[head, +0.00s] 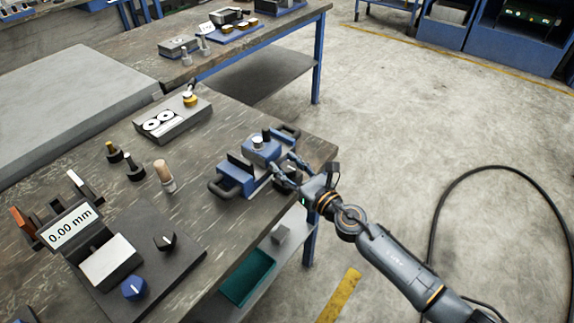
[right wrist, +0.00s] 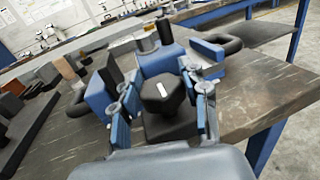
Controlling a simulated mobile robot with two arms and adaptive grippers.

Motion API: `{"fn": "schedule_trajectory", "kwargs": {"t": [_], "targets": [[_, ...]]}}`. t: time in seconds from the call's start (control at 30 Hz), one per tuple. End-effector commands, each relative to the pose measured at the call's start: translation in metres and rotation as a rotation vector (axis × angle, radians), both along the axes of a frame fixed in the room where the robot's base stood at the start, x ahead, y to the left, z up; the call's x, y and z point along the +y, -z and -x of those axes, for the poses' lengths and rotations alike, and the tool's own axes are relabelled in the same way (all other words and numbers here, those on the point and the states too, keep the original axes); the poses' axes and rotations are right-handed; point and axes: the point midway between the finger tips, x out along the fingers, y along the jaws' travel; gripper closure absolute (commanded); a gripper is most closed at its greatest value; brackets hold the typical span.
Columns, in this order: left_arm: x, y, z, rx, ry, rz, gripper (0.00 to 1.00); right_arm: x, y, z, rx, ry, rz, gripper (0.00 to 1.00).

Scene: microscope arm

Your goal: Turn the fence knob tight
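The black fence knob (right wrist: 160,97), with a short white mark on its face, sits at the front of a blue fixture (right wrist: 250,85) in the right wrist view. My right gripper (right wrist: 162,105) has one finger on each side of the knob, with gaps visible between fingers and knob. In the head view the right gripper (head: 283,174) reaches the right side of the blue fixture (head: 236,178), and I cannot make out the knob there. My left gripper is not in view.
The fixture has black loop handles and stands near the bench's right edge. To its left are several small posts, a grey block with two white discs (head: 172,120), and a 0.00 mm readout (head: 70,226). A lower shelf holds a green tray (head: 247,277).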

Motion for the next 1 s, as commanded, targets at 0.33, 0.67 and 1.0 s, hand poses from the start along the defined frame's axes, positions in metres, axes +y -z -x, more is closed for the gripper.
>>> {"fn": "schedule_trajectory", "kwargs": {"t": [0.33,0.67,1.0], "targets": [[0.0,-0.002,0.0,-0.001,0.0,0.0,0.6,0.0,-0.001,0.0,0.001,0.01,-0.001,0.92],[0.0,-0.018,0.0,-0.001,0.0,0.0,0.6,0.0,-0.003,0.001,0.003,0.098,-0.002,0.92],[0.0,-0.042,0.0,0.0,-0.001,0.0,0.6,0.0,-0.001,0.001,0.005,0.364,-0.003,0.92]]}}
